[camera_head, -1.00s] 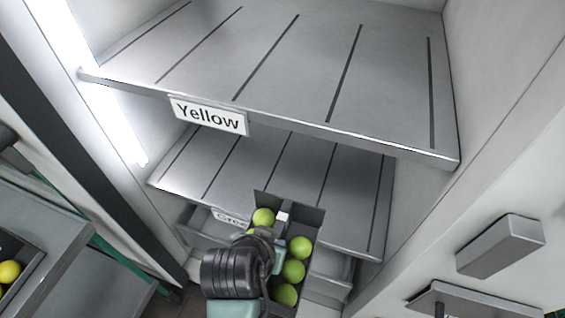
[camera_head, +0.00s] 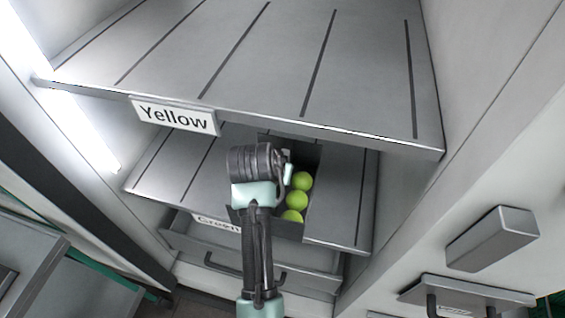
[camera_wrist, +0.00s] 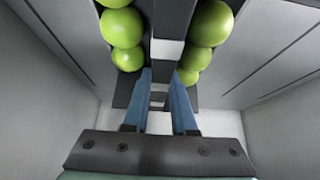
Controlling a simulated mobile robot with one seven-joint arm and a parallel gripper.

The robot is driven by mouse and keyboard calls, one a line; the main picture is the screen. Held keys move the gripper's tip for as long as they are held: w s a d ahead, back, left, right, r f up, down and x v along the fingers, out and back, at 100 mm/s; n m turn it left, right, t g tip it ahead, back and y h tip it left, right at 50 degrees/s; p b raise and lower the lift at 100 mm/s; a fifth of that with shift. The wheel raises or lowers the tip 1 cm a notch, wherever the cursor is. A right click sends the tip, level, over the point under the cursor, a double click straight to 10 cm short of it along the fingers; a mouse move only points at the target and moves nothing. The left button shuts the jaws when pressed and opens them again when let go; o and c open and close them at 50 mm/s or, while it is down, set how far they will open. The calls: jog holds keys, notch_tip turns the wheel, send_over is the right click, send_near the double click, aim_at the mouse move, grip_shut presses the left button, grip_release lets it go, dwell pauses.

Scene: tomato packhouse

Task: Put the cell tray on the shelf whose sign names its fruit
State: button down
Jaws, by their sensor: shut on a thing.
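The cell tray (camera_head: 292,232) is dark grey and holds several green tomatoes (camera_head: 297,201). It sits over or on the lower shelf (camera_head: 339,215), partly under the upper shelf; whether it touches the shelf I cannot tell. A sign reading "Green" (camera_head: 217,223) is on that shelf's front edge, partly hidden by my arm. My gripper (camera_wrist: 160,84) is shut on the tray's middle divider in the wrist view, with green tomatoes on both sides. In the head view my wrist hides the fingertips and the tray's left part.
The upper shelf (camera_head: 262,55) carries a "Yellow" sign (camera_head: 175,115) and is empty in view; its front edge overhangs the tray. A drawer (camera_head: 250,256) with a handle lies below. White side walls close in the shelves. Grey handles (camera_head: 492,238) stick out at the right.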

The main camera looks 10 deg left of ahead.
jog(key=w, duration=0.3)
jog(key=shift+w+d+r, duration=0.1)
jog(key=shift+w, duration=0.3)
jog(key=shift+w+f+b, duration=0.2)
jog(key=shift+f+b, duration=0.1)
jog(key=shift+f, duration=0.45)
jog(key=shift+f, duration=0.15)
jog(key=c, duration=0.7)
grip_release()
jog(key=shift+s, duration=0.1)
